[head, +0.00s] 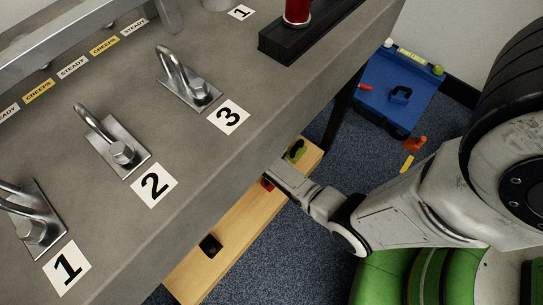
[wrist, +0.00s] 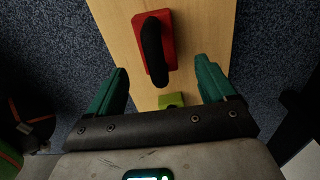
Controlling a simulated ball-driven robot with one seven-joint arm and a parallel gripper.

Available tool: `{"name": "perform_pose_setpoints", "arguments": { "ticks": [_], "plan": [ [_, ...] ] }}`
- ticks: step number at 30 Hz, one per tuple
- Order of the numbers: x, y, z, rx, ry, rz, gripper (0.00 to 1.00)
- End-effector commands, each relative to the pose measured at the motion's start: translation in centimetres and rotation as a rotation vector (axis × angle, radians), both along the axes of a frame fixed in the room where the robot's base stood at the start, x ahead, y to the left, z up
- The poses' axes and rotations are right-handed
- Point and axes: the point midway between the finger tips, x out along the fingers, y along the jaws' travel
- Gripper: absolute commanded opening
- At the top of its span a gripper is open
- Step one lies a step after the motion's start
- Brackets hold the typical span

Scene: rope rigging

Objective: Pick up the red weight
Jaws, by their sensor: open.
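The red weight (wrist: 168,22), a block with a black loop handle on top, sits on a wooden plank in the wrist view. In the head view only a small part of the red weight (head: 268,184) shows beside my gripper (head: 280,170); the rest is hidden. In the wrist view my gripper (wrist: 161,68) has its two green fingers spread wide, with nothing between them that I can see held. The weight lies just ahead of the fingertips, roughly centred between them. I cannot tell the height gap.
The wooden plank (head: 233,235) also bears a black weight (head: 210,246) and a yellow-green weight (head: 297,150), which shows near my gripper in the wrist view (wrist: 171,100). A grey bench (head: 200,150) with metal hooks overhangs the plank. A blue case (head: 393,92) lies on the carpet.

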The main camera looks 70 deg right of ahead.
Motion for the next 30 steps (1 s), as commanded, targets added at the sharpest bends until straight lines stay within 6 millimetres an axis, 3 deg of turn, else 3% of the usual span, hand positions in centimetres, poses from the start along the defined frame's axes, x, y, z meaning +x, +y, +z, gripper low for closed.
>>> {"name": "perform_pose_setpoints", "arguments": {
  "ticks": [7, 16, 25, 30],
  "plan": [
    [0.0, 0.3, -1.4, 0.0, 0.001, 0.003, 0.83],
    [0.2, 1.1, -5.2, 0.0, 0.001, 0.001, 0.83],
    [0.2, 1.1, -5.4, 0.0, -0.001, 0.001, 0.83],
    [0.2, 1.1, -5.4, 0.0, -0.001, 0.002, 0.68]
  ]
}}
